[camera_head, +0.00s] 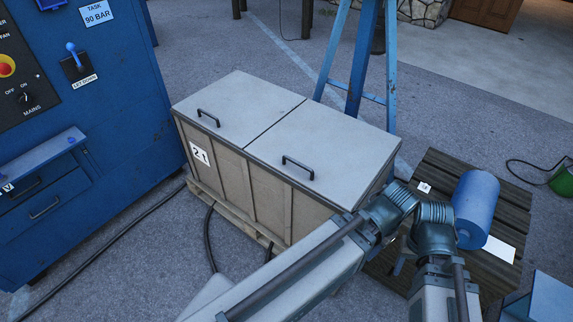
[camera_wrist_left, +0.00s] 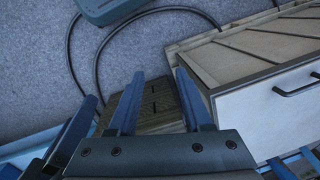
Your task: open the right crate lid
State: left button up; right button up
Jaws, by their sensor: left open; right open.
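The crate (camera_head: 224,172) has two closed grey lids side by side. The right lid (camera_head: 330,138) lies flat, with a black bar handle (camera_head: 298,167) near its front edge. The left lid (camera_head: 238,108) has a similar handle (camera_head: 208,117). In the left wrist view the crate is at the right, with a lid handle (camera_wrist_left: 298,86) near the picture's edge. My left gripper (camera_wrist_left: 160,74) is open and empty, apart from that handle.
A dark slatted wooden platform (camera_head: 434,170) stands right of the crate, with a blue cylinder (camera_head: 474,205) on it. A blue cabinet (camera_head: 118,110) stands at the left. Blue stand legs (camera_head: 362,60) rise behind the crate. Dark cables lie on the floor before it.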

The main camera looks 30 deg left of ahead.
pick_arm(q)
jog(key=w+a+f+m+t+y+b, duration=0.1)
jog(key=w+a+f+t+y+b, duration=0.15)
jog(key=w+a+f+b, duration=0.55)
jog(key=m+t+y+b, duration=0.5)
jog(key=y+b, duration=0.6)
jog(key=b, duration=0.8)
send_near(302, 167)
jog(key=shift+m+g+h, duration=0.25)
jog(key=shift+m+g, duration=0.2)
jog(key=shift+m, duration=0.25)
jog(key=b+x, duration=0.1)
jog(key=x, duration=0.3)
jog(key=b+x, duration=0.1)
jog(key=x, duration=0.3)
jog(key=b+x, duration=0.1)
jog(key=x, duration=0.3)
jog(key=shift+w+a+r, duration=0.1)
jog(key=shift+w+r, duration=0.15)
jog(key=shift+r, duration=0.1)
grip_shut()
